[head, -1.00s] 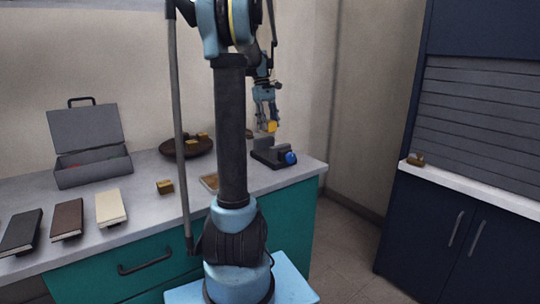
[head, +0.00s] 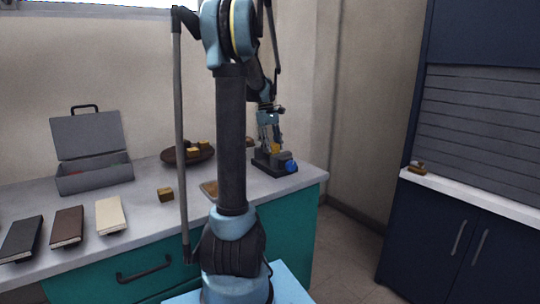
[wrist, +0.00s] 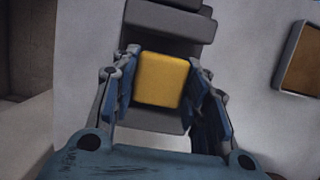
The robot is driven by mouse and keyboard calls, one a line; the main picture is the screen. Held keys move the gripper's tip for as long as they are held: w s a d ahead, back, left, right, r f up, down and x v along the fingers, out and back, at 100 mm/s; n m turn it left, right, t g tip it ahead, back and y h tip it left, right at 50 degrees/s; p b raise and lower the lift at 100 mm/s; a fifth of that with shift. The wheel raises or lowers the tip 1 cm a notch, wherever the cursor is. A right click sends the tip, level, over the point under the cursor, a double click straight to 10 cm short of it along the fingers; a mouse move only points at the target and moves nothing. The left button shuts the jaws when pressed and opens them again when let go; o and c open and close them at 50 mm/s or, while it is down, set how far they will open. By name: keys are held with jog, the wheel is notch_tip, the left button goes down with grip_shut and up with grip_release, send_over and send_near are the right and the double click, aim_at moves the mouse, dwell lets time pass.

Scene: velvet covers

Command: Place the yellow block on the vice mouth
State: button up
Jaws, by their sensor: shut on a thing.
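The yellow block (wrist: 162,80) is between the two fingers of my gripper (wrist: 160,88) in the wrist view. My gripper (head: 273,148) is shut on it, pointing down at the vice. The block shows as a small yellow patch in the head view (head: 275,148). The grey vice (head: 266,166) with a blue knob stands near the right end of the counter. In the wrist view the vice (wrist: 168,22) lies directly behind and below the block. I cannot tell whether the block touches the vice.
A brown bowl with yellow blocks (head: 174,159) stands at the back of the counter. A brown tray (wrist: 302,58) lies beside the vice.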

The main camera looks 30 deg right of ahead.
jog(key=shift+f, duration=1.75)
jog(key=o, duration=1.2)
jog(key=v, duration=1.2)
